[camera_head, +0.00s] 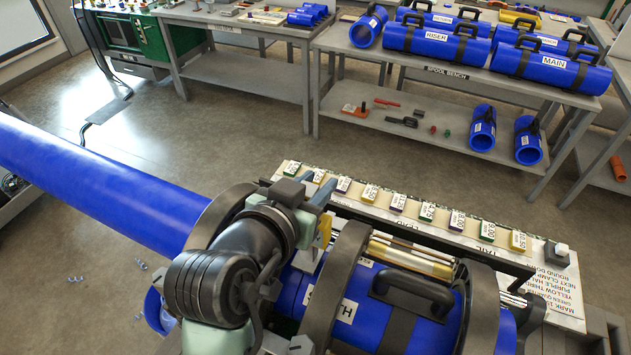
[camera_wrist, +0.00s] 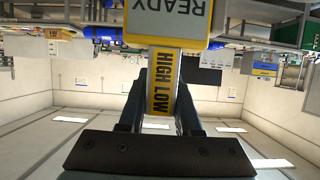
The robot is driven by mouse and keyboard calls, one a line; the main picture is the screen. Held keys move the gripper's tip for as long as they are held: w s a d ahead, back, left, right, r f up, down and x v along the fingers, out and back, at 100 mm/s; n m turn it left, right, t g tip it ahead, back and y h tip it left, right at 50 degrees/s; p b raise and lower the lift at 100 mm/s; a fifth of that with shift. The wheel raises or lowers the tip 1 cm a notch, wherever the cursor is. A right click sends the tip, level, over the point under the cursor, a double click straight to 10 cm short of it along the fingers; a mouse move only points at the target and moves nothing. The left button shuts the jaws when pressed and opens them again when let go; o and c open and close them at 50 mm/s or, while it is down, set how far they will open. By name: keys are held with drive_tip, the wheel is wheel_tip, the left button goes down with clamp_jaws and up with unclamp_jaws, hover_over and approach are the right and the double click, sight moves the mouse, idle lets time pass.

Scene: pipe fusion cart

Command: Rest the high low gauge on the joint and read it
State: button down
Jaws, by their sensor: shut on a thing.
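The high low gauge (camera_wrist: 163,84) fills the middle of the wrist view. It is yellow and grey, labelled HIGH LOW, and its upper part shows READY upside down. My gripper (camera_wrist: 160,112) is shut on it, one dark finger on each side. In the head view a small yellow part of the gauge (camera_head: 325,230) shows beside my gripper (camera_head: 318,200), above the clamped blue pipes. A long blue pipe (camera_head: 90,170) comes in from the left and a blue spool with a handle (camera_head: 385,325) lies at the right. My arm hides the joint, so contact cannot be told.
Dark clamp rings (camera_head: 345,270) surround the pipes. A board with coloured number tags (camera_head: 430,215) runs behind them. The spool bench (camera_head: 450,72) holds several blue spools at the back. Open floor (camera_head: 235,120) lies between cart and benches.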

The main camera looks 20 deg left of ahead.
drive_tip(key=shift+f+b, duration=0.6)
drive_tip(key=shift+f, duration=0.2)
idle(2.4)
drive_tip(key=shift+r, duration=0.15)
wheel_tip(320, 180, up, 7)
drive_tip(key=p, duration=0.6)
idle(1.7)
